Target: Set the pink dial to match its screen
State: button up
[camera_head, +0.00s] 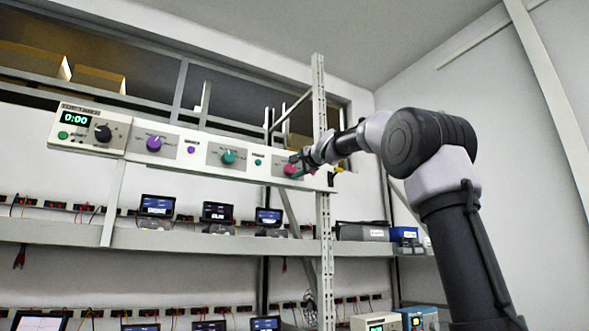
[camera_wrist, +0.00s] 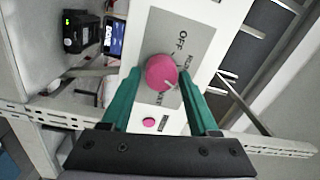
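The pink dial (camera_head: 290,170) is on the long white panel at its right end, partly hidden by my gripper (camera_head: 297,160). In the wrist view the pink dial (camera_wrist: 160,70) sits on a grey plate (camera_wrist: 190,44) printed with "OFF" and other words too small to read surely. A pale pointer line on its face points toward the lower right. My gripper (camera_wrist: 159,75) is open, with a teal finger on each side of the dial and a narrow gap to each. Which screen belongs to the pink dial I cannot tell; the small blue-lit screens (camera_head: 268,216) are unreadable.
A pink button (camera_wrist: 149,122) is beside the dial. The panel also bears a teal dial (camera_head: 228,157), a purple dial (camera_head: 154,144) and a timer (camera_head: 75,118) reading 0:00. A perforated rack post (camera_head: 320,120) stands close to my gripper. The shelf (camera_head: 190,242) below holds devices.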

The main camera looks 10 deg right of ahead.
jog(key=shift+o, duration=0.6)
jog(key=v, duration=1)
jog(key=shift+s, duration=0.4)
jog(key=shift+d+f, duration=0.1)
jog(key=shift+f, duration=0.05)
